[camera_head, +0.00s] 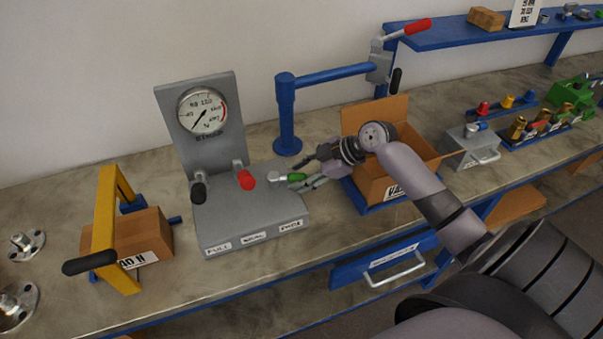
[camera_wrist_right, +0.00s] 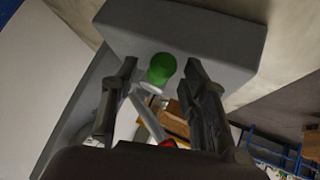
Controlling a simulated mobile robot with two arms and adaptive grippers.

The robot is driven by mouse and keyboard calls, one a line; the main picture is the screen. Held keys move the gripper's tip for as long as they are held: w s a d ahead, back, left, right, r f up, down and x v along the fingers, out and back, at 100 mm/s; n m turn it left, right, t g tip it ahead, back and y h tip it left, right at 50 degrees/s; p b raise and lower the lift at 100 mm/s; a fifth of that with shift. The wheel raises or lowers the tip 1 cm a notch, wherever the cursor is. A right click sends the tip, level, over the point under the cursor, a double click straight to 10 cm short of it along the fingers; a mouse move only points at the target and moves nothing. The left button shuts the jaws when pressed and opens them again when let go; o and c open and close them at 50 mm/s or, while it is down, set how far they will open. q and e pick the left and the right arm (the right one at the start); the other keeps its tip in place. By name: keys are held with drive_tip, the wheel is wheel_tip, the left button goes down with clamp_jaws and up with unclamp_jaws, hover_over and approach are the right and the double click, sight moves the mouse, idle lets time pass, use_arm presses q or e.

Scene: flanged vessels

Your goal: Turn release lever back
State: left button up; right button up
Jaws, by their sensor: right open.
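The grey gauge stand (camera_head: 250,218) has levers with black (camera_head: 198,190), red (camera_head: 246,180) and green (camera_head: 296,177) grips. Labels on its front edge are too small to read surely, so I cannot tell which names the release lever. My right gripper (camera_head: 308,178) is at the green-gripped lever, coming from the right. In the right wrist view, the green grip (camera_wrist_right: 161,69) lies between the open fingers (camera_wrist_right: 160,76), with gaps on both sides. A red grip (camera_wrist_right: 167,143) shows lower down, partly hidden. My left gripper is not in view.
A round gauge (camera_head: 203,110) is on the stand's back plate. A yellow-framed device (camera_head: 104,220) with a box stands left. A blue post (camera_head: 287,120) stands behind, and a cardboard box (camera_head: 378,185) in a blue tray is close behind my right wrist. Bare bench lies in front of the stand.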

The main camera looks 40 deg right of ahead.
clamp_jaws()
idle(0.3)
idle(0.4)
